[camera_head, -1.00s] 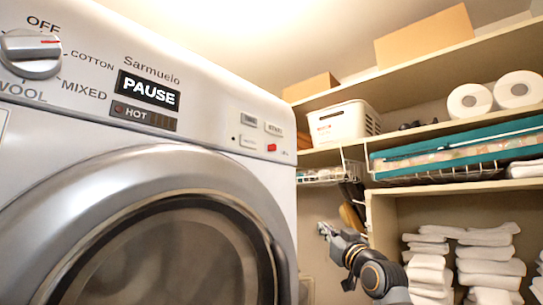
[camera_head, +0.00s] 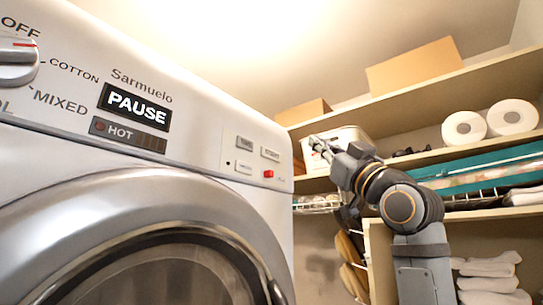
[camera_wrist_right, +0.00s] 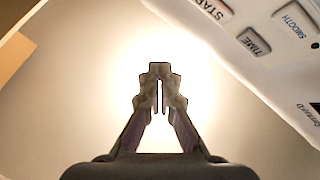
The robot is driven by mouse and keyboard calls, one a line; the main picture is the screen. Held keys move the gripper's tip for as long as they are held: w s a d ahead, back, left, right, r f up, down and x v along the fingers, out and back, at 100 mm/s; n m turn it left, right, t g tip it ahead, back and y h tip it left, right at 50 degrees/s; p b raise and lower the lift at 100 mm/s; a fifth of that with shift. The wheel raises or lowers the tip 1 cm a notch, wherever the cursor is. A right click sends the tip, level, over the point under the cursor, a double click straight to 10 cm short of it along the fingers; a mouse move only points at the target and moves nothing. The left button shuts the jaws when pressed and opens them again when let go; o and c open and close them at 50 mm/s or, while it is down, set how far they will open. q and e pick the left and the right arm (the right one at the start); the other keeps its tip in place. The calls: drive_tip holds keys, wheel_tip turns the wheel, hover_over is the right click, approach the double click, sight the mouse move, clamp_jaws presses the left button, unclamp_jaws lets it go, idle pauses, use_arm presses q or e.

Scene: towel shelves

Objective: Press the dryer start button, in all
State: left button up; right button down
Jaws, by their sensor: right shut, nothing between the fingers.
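The white dryer (camera_head: 215,135) fills the left of the head view, its display (camera_head: 135,105) reading PAUSE. On its panel are the start button (camera_head: 270,154), the TIME button (camera_head: 244,143), the SMOOTH button (camera_head: 243,167) and a small red button or light (camera_head: 268,174). My right gripper (camera_head: 315,144) is shut and empty, raised to the right of the panel and apart from it. In the right wrist view the shut fingertips (camera_wrist_right: 159,72) point past the panel; the start button (camera_wrist_right: 212,8), partly cut off, lies at the upper right. My left gripper is not in view.
Shelves (camera_head: 440,87) on the right hold cardboard boxes (camera_head: 415,66), paper rolls (camera_head: 488,123), a white bin (camera_head: 350,136) behind my right gripper, and folded white towels (camera_head: 490,270). The dryer's round door (camera_head: 150,195) bulges below the panel. Open space lies between panel and gripper.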

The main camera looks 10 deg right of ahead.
sight(271, 155)
drive_tip(key=w+a+p, duration=0.3)
drive_tip(key=w+a, duration=0.3)
drive_tip(key=shift+w, duration=0.15)
idle(0.4)
drive_tip(key=shift+a, duration=0.1)
drive_tip(key=shift+w+a+p, duration=0.1)
drive_tip(key=shift+p, duration=0.3)
idle(0.8)
drive_tip(key=shift+w+a, duration=0.2)
drive_tip(key=shift+a, duration=0.05)
